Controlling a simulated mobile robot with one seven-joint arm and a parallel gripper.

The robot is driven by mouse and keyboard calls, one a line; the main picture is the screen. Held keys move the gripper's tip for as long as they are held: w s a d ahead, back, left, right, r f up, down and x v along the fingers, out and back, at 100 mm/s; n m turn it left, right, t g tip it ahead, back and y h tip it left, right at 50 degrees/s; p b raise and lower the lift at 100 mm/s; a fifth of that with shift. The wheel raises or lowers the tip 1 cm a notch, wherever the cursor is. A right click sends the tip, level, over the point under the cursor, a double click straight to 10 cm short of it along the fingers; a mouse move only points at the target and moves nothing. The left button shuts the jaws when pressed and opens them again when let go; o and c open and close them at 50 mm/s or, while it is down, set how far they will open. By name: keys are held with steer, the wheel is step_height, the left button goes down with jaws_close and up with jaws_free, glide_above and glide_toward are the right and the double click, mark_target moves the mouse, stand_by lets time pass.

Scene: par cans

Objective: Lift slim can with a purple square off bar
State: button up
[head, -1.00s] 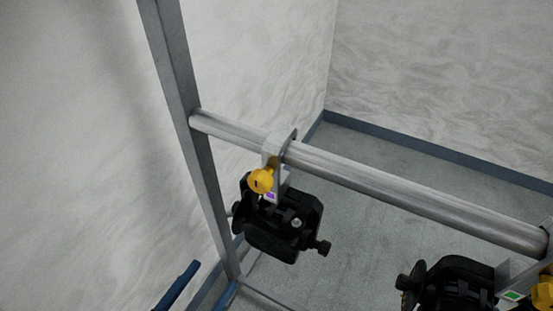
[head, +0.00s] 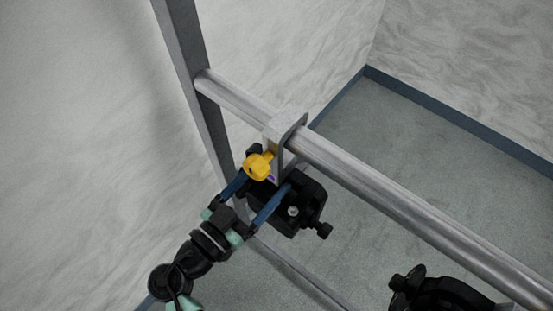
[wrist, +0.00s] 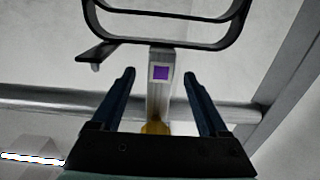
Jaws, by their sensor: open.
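The slim can (head: 305,196), a black lamp body, hangs from the bar (head: 370,190) by a grey hook clamp (head: 285,130) with a yellow knob (head: 257,166). A purple square (wrist: 161,72) marks the clamp's stem in the wrist view; in the head view it is mostly hidden behind the knob and finger. My gripper (head: 267,181) is open, its two blue fingers reaching toward the stem just below the knob. In the wrist view the fingers (wrist: 158,76) stand on either side of the stem, with gaps showing on both sides. The clamp still sits over the bar.
A second black can (head: 440,293) hangs lower right, partly out of frame. A grey upright post (head: 190,60) holds the bar's left end, close to the can. Pale walls stand left and behind. Open floor (head: 390,130) lies beyond the bar.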

mark_target(289, 153)
steer(key=shift+w+d+r+p, duration=0.15)
steer(key=shift+w+d+p, duration=0.2)
steer(key=shift+w, duration=0.15)
steer(key=p+x, duration=0.1)
steer(key=x, duration=0.2)
steer(key=shift+w+d+r, duration=0.1)
steer(key=shift+w+d, duration=0.05)
steer(key=shift+w, duration=0.15)
steer(key=shift+w+d, duration=0.2)
steer(key=shift+w, duration=0.1)
jaws_close()
stand_by(0.5)
steer(key=shift+r, duration=0.15)
